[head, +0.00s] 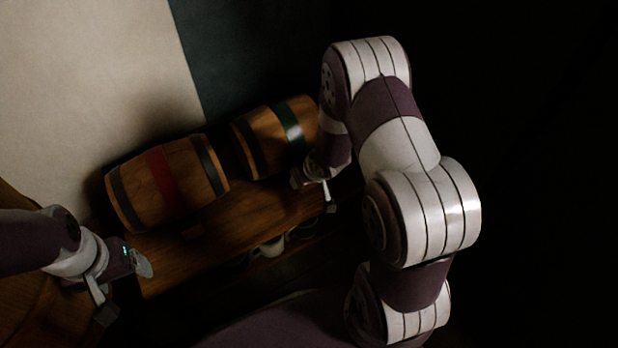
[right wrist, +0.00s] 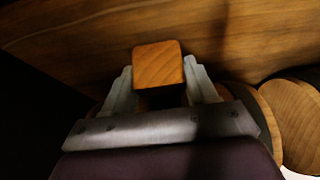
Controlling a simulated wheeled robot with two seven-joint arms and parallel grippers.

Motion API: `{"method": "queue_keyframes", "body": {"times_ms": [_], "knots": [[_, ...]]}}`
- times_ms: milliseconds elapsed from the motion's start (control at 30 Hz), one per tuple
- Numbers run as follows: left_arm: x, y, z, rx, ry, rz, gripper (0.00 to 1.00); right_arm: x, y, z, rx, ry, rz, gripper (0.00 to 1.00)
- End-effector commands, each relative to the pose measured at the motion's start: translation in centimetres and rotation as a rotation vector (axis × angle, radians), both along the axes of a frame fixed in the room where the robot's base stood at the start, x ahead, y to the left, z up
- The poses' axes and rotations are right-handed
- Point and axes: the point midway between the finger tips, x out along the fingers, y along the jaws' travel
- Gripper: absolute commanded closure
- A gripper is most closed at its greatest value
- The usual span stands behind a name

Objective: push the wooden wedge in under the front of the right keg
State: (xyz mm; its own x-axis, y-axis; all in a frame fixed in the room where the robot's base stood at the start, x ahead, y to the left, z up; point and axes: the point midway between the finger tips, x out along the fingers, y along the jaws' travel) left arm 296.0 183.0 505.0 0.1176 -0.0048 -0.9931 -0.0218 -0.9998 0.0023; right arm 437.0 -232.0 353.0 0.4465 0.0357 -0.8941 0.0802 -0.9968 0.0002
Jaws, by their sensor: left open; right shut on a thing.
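The right keg (head: 265,140), with a green band, lies on its side on a wooden shelf (head: 255,215). The left keg (head: 150,190), with a red band, lies beside it. My right gripper (head: 314,191) is at the front right of the right keg, over the shelf's right end. It is shut on the wooden wedge (right wrist: 158,64), whose squarish face shows between the fingers in the right wrist view. The wedge is hard to make out in the head view. It appears apart from the keg. My left gripper (head: 124,288) is open and empty at the shelf's left front corner.
Several pale rounded vessels (head: 271,247) sit in shadow below the shelf's front edge. A wall rises behind the kegs. The shelf's front strip is mostly clear.

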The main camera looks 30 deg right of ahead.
Motion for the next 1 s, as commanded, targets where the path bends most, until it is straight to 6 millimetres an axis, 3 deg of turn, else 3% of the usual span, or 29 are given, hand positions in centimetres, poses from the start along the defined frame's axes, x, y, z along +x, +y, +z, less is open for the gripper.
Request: {"method": "queue_keyframes", "body": {"times_ms": [467, 500, 567, 600, 767, 833, 1000], "knots": [[0.0, 0.0, 0.9, 0.0, 0.0, 0.0, 0.23, 1.9, 0.1, 0.0, 0.0, 0.0, 0.0, 0.6], [0.0, 0.0, 0.8, 0.0, 0.0, 0.0, 0.23, 1.9, 0.1, -0.1, 0.0, 0.001, -0.001, 0.36], [0.0, 0.0, 0.8, 0.0, 0.0, 0.0, 0.23, 1.9, 0.1, -0.1, 0.0, 0.001, -0.001, 0.17], [0.0, 0.0, 0.8, 0.0, 0.0, 0.0, 0.23, 1.9, 0.1, -0.1, 0.0, 0.001, -0.001, 0.13], [0.0, 0.0, 0.8, 0.0, 0.0, 0.0, 0.23, 1.9, 0.1, -0.1, 0.0, 0.0, 0.0, 0.13], [0.0, 0.0, 0.8, 0.0, 0.0, 0.0, 0.23, 1.9, 0.1, -0.1, 0.0, 0.001, 0.0, 0.23], [0.0, 0.0, 0.8, 0.0, 0.0, 0.0, 0.23, 1.9, 0.1, -0.1, 0.0, 0.0, 0.0, 0.23]]}}
